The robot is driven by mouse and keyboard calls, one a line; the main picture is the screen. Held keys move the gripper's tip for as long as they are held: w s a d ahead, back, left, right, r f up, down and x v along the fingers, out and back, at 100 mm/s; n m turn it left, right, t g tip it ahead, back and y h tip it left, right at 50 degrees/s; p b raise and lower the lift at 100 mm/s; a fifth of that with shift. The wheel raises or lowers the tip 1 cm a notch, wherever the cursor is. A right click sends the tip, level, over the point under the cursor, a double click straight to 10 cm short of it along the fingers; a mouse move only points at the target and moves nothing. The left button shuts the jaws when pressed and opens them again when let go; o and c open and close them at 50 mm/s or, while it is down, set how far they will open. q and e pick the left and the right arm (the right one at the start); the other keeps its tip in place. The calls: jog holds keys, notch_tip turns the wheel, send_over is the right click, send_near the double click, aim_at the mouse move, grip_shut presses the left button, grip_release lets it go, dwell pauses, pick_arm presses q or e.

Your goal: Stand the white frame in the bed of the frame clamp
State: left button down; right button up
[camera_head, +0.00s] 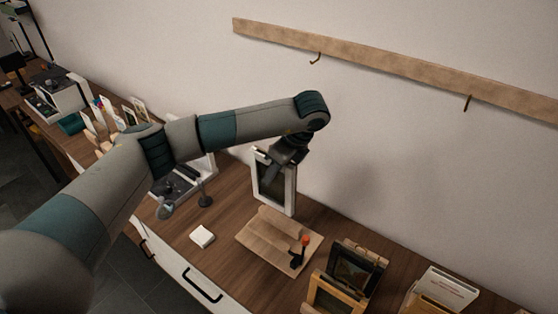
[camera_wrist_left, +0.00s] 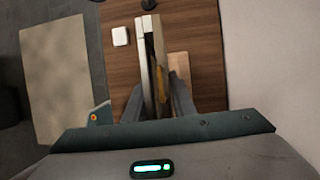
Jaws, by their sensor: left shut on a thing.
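The white frame (camera_head: 290,192) with a dark picture is upright in the head view, behind the wooden frame clamp. In the left wrist view the frame (camera_wrist_left: 144,60) shows edge-on between the fingers of the left gripper (camera_wrist_left: 155,105). The frame clamp (camera_head: 262,242) is a light wooden board with a raised block and an orange-tipped dark lever (camera_head: 304,242). Part of the clamp (camera_wrist_left: 180,66) shows beside the frame in the wrist view. Whether the frame's lower edge touches anything is unclear. My right gripper is not in view.
Dark and wooden frames (camera_head: 355,270) stand right of the clamp, with a box of cards (camera_head: 450,288) beyond. The wall with a hook rail (camera_head: 400,70) is behind.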

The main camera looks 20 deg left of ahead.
aim_at(275, 206)
pick_arm(q)
notch_tip(275, 206, down, 2)
jog(key=shift+f+b, duration=0.1)
jog(key=shift+b, duration=0.3)
jog(key=shift+w+f+b, duration=0.1)
jog(key=shift+f+b, duration=1.15)
jog(key=shift+f, duration=2.4)
jog(key=shift+a+b, duration=0.1)
jog(key=shift+b, duration=0.2)
jog(key=shift+f, duration=0.25)
jog(key=shift+f+b, duration=2.2)
jog(key=shift+f, duration=0.25)
